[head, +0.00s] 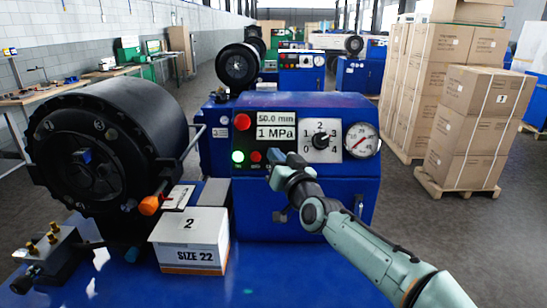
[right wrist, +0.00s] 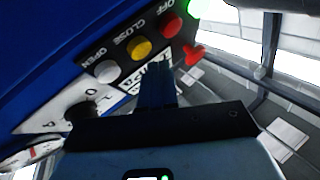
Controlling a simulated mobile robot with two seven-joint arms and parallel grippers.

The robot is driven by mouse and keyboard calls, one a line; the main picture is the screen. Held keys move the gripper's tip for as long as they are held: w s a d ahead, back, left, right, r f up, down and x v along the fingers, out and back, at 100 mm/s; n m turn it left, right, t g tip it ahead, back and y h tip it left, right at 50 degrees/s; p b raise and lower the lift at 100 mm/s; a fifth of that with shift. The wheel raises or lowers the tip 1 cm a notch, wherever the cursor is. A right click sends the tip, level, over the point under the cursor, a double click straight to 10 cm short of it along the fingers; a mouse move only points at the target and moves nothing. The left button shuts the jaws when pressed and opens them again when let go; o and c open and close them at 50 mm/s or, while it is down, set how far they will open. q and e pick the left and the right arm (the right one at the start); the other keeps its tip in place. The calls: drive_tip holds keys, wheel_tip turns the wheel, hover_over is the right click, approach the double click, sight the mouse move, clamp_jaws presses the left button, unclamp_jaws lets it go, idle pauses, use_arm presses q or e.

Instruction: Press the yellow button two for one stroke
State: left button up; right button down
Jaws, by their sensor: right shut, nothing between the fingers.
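The yellow button (right wrist: 139,48) is in the right wrist view, on the black strip of the blue crimper's control panel, by the word CLOSE. It sits between a white button (right wrist: 107,71) by OPEN and a red button (right wrist: 169,24) by OFF. My right gripper (right wrist: 157,68) is shut and empty, its fingertips just below the yellow button in that picture; I cannot tell whether they touch the panel. In the head view my right gripper (head: 277,163) is in front of the panel and hides the yellow button. My left gripper is not in view.
The panel of the blue crimper (head: 300,205) has a lit green lamp (head: 238,157), a red knob (head: 242,122), a dial (head: 320,141) and a gauge (head: 362,140). A box marked 2 (head: 190,237) stands before it. Cartons (head: 470,125) stand at right.

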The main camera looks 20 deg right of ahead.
drive_tip(key=shift+w+d+f+b, duration=0.15)
drive_tip(key=shift+w+f+b, duration=0.1)
drive_tip(key=shift+w+b, duration=0.1)
drive_tip(key=shift+w+d+f+b, duration=0.15)
drive_tip(key=shift+w+f+b, duration=0.15)
drive_tip(key=shift+w, duration=0.05)
idle(1.0)
drive_tip(key=shift+s+r, duration=0.1)
drive_tip(key=shift+s+a+r+p, duration=0.3)
drive_tip(key=shift+s+r+p, duration=0.1)
drive_tip(key=shift+s+p, duration=0.2)
drive_tip(key=s+r+p, duration=0.1)
drive_tip(key=s+a+r+p, duration=0.1)
drive_tip(key=s+p, duration=0.1)
drive_tip(key=shift+s+a+r+p, duration=0.35)
drive_tip(key=shift+a+r+p, duration=0.05)
idle(1.0)
